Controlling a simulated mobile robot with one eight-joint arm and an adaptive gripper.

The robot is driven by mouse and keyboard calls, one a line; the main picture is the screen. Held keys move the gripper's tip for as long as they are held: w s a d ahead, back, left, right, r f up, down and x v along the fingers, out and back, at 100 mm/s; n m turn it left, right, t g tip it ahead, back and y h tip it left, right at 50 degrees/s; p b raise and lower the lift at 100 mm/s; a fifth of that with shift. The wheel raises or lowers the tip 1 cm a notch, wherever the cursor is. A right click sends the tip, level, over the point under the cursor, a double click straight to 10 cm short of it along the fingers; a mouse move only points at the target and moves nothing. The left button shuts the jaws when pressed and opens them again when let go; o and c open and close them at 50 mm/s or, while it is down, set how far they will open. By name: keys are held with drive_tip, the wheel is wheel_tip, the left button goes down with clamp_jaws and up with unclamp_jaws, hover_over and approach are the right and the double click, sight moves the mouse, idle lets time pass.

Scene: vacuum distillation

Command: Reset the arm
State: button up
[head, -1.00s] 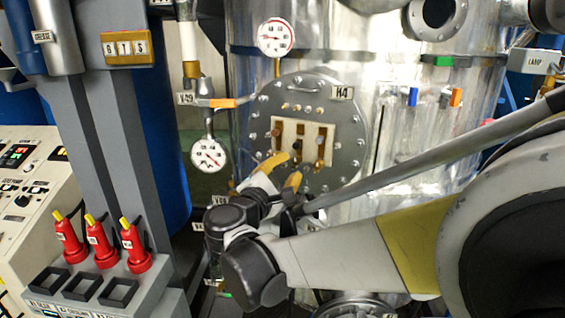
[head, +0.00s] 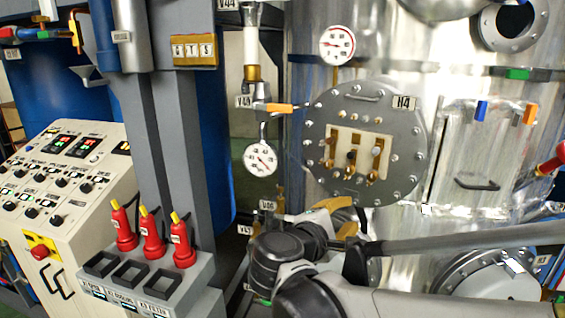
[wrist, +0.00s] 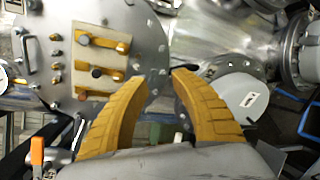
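My gripper (head: 342,214) is in front of the steel vessel, just below the round H4 flange (head: 405,150). In the wrist view its two yellow fingers (wrist: 150,85) stand well apart with nothing between them. The flange and its pale plate with three brass-coloured terminals (wrist: 97,58) show behind the fingers at the upper left. The arm reaches in from the lower right in the head view, its elbow and wrist dark and bent.
A control panel (head: 60,190) stands at left. Several red plugs (head: 153,240) stand on a grey socket box. The V49 valve with orange handle (head: 280,108) and two gauges sit beside the flange. A second round flange (head: 490,275) lies lower right.

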drive_tip(key=s+d+f+m+g+y+b, duration=0.2)
drive_tip(key=s+d+f+m, duration=0.15)
drive_tip(key=f, duration=0.25)
drive_tip(key=s+d+f+m+g+y+b, duration=0.1)
drive_tip(key=s+d+f+m+g+b, duration=0.1)
drive_tip(key=s+d+f+b, duration=0.3)
drive_tip(key=s+a+f+m+y+b, duration=0.2)
drive_tip(key=s+f+m+y, duration=0.1)
drive_tip(key=s+f+m, duration=0.2)
drive_tip(key=s+a+f+m+y+b, duration=0.2)
drive_tip(key=s+a+f+m+y, duration=0.1)
drive_tip(key=f, duration=0.6)
drive_tip(key=shift+s+a+m+g+y+b, duration=0.25)
drive_tip(key=shift+s+m+g+y+b, duration=0.2)
drive_tip(key=shift+s+m, duration=0.65)
drive_tip(key=shift+s, duration=0.1)
